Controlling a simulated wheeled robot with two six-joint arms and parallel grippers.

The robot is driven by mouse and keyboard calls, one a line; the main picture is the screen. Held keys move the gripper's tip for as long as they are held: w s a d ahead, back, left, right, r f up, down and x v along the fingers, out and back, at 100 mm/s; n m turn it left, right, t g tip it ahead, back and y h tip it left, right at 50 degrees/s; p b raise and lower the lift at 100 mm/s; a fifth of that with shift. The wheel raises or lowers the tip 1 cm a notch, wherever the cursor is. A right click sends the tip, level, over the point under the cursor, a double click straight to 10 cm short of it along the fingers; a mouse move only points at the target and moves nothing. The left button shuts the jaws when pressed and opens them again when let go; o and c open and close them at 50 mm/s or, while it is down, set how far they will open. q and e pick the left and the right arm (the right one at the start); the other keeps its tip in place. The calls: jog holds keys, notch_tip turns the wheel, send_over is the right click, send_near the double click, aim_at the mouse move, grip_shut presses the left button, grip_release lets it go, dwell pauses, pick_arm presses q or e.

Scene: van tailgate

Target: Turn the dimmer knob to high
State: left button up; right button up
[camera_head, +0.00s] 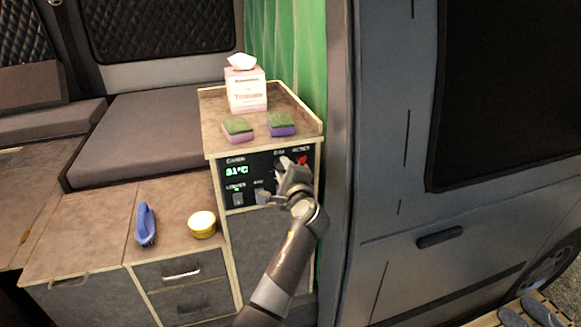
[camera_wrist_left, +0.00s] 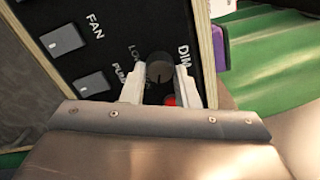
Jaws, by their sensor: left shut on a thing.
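The black control panel (camera_head: 232,172) is on the front of the wooden cabinet, with a green 31°C readout. The dark round dimmer knob (camera_wrist_left: 159,67) shows in the left wrist view beside the letters DIM and a partly covered LOW label. My left gripper (camera_head: 284,171) is at the right part of the panel and hides the knob in the head view. In the left wrist view its two pale fingers (camera_wrist_left: 160,80) stand on either side of the knob, shut on it. I cannot tell which way the knob points. My right gripper is not in view.
A red control (camera_head: 302,160) sits close to my left gripper. Rocker switches, one marked FAN (camera_wrist_left: 63,41), are on the panel. Two sponges (camera_head: 282,124) and a tissue box (camera_head: 246,92) stand on the cabinet top.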

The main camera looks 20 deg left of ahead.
pick_arm(q)
jog(key=shift+a+r+m, duration=0.15)
jog(key=shift+r+m, duration=0.15)
jog(key=shift+r, duration=0.3)
jog(key=o, duration=0.7)
jog(key=shift+o, duration=1.1)
jog(key=shift+a, duration=0.2)
jog(key=shift+o, duration=0.3)
jog(key=shift+a+f, duration=0.2)
jog(key=shift+f, duration=0.05)
jog(key=shift+s+f, duration=0.1)
jog(key=shift+d+f, duration=0.1)
jog(key=shift+f, duration=0.1)
